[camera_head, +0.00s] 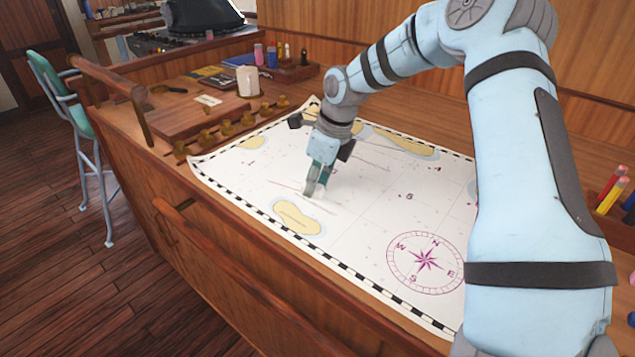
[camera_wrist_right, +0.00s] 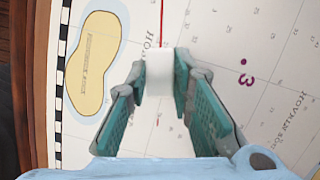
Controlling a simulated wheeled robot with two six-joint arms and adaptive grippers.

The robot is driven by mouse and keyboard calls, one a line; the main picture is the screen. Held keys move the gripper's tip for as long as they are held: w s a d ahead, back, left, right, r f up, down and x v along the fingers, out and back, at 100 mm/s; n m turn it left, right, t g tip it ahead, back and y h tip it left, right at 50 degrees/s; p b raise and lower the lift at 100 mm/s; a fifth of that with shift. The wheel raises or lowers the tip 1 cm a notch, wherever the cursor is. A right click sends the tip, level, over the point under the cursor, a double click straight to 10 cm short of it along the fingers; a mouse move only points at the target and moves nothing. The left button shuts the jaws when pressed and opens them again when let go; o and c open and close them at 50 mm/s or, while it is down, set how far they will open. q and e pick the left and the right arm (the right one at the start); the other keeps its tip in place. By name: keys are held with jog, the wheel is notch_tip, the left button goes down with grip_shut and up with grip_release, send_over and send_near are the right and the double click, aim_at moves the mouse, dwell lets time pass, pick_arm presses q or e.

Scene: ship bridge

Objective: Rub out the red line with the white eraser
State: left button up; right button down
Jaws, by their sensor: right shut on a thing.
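The white eraser (camera_wrist_right: 159,75) is held between the fingertips of my right gripper (camera_wrist_right: 161,84), at the chart's surface. A thin red line (camera_wrist_right: 162,18) runs up from beyond the eraser in the right wrist view. A small reddish trace shows between the fingers on the near side of the eraser. In the head view my right gripper (camera_head: 316,184) points down at the chart (camera_head: 355,215), beside a yellow island (camera_head: 297,216). The eraser hides the chart directly under it. My left gripper is not in view.
The chart lies on a wooden table with a compass rose (camera_head: 425,262) at its near right. A white mug (camera_head: 247,81), a wooden board and several brass pegs stand along the left and back. Pencils (camera_head: 612,194) stand at the right edge. The chart around the gripper is clear.

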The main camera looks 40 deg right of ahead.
notch_tip(320, 180, up, 6)
jog(key=p, duration=0.4)
jog(key=shift+r, duration=0.1)
dwell(0.5)
